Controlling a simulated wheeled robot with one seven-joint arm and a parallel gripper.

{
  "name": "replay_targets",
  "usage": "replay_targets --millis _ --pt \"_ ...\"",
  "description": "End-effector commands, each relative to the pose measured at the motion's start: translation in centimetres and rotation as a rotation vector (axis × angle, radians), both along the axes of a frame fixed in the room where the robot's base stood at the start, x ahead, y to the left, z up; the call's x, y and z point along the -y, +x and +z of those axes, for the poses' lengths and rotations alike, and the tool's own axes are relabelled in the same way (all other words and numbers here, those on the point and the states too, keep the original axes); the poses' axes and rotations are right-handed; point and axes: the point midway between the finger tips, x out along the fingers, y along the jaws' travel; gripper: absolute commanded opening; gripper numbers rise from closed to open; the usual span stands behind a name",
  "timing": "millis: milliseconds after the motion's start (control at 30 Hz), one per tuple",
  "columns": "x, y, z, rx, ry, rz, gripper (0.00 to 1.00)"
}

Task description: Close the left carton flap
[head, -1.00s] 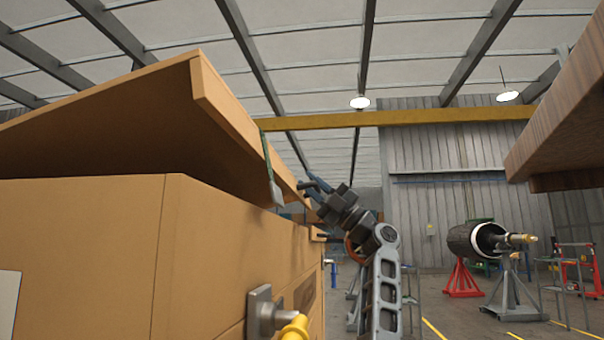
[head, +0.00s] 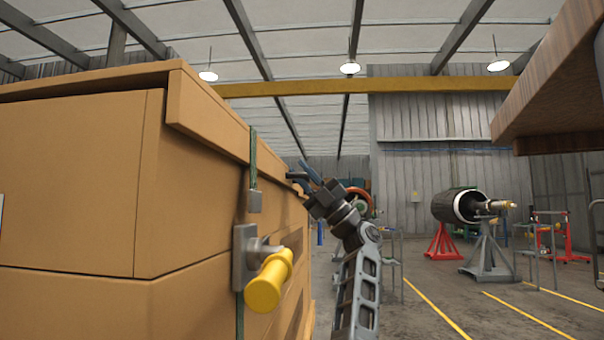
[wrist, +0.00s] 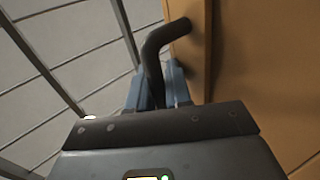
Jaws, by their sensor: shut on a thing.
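The large tan carton (head: 70,190) fills the left of the head view. Its flap (head: 208,118) lies across the top, nearly level, with its lip overhanging the near right side. A thin dark line shows under the flap's left part; I cannot tell whether it is fully seated. My gripper (head: 303,178) is at the far end of the flap's edge. In the wrist view its blue fingers (wrist: 156,88) are shut on a dark bent handle (wrist: 158,48), beside the tan panel (wrist: 255,70). Where the handle joins the panel is partly in shadow.
A yellow-handled latch (head: 268,280) sticks out from the carton's side, below a green strap (head: 253,160). A wooden overhang (head: 555,85) is at upper right. A rotor (head: 465,206) rests on red and grey stands further back. The floor with yellow lines (head: 435,305) is open at right.

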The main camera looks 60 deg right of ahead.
Motion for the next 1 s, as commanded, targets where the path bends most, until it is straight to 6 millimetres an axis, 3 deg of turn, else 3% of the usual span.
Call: replay_targets --millis 33,100,467,800,1000 --pt "0.5 -0.8 -1.9 -0.037 -0.016 -0.008 0.22" --pt "0.5 -0.8 -1.9 -0.036 -0.015 -0.007 0.25" --pt "0.7 -1.1 -2.3 -0.035 -0.012 -0.007 0.25" --pt "1.8 -4.6 -5.5 -0.011 -0.001 -0.010 0.25" --pt "2.1 -5.7 -6.7 0.002 0.002 -0.008 0.25"
